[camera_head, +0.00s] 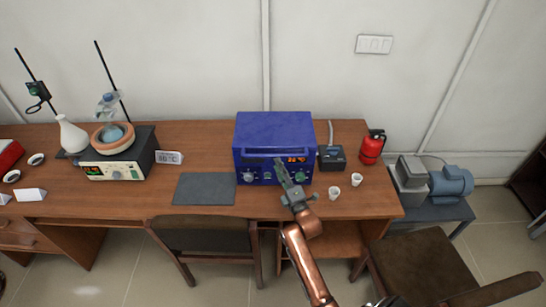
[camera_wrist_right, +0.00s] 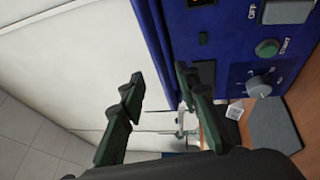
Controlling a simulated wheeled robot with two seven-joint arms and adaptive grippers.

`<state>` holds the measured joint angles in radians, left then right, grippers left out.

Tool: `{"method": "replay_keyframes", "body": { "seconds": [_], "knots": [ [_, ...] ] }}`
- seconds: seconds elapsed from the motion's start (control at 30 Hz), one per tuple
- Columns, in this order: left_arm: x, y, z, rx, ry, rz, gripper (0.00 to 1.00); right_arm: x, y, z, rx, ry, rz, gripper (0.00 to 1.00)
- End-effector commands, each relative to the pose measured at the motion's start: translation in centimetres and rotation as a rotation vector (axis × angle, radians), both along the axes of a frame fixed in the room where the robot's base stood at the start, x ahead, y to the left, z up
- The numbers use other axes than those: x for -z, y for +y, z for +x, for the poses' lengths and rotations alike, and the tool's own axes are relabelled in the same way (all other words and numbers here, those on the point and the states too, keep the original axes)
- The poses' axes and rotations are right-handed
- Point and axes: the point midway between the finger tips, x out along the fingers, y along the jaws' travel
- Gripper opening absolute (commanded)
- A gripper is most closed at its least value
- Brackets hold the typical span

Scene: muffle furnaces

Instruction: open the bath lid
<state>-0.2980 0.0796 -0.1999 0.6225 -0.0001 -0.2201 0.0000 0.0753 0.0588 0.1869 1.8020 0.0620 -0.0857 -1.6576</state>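A dark blue box-shaped device (camera_head: 273,130) stands near the middle of the table. It has a closed flat top, a bar handle (camera_head: 250,152) across its upper front, and a lit display and knobs on the front panel. I take it for the bath. The blue panel (camera_wrist_right: 238,50), with a green button and a knob, is close beside one finger; contact cannot be told. My left gripper is out of view.
A grey mat (camera_head: 205,189) lies left of the blue device. A small dark box (camera_head: 332,158), white cups (camera_head: 334,192) and a red extinguisher (camera_head: 372,147) are to its right. A heater with a bowl (camera_head: 115,160) stands left. Chairs (camera_head: 207,236) are at the front edge.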

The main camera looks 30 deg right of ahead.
Motion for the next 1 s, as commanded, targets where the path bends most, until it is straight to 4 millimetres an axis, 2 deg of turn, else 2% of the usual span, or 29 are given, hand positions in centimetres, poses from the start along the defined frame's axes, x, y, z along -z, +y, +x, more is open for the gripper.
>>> {"method": "replay_keyframes", "body": {
  "seconds": [0.2,0.4,0.77,1.0],
  "knots": [
    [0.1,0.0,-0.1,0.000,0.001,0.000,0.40,-0.7,-0.5,3.5,-0.001,0.001,0.003,0.30],
    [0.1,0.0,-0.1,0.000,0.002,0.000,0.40,-1.0,-0.8,5.5,-0.001,0.002,0.003,0.30],
    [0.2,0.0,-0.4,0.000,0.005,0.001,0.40,-1.0,-0.9,5.9,-0.001,0.004,0.003,0.29],
    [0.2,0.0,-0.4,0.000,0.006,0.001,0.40,-1.0,-0.9,5.9,-0.001,0.004,0.003,0.13]
  ]
}}
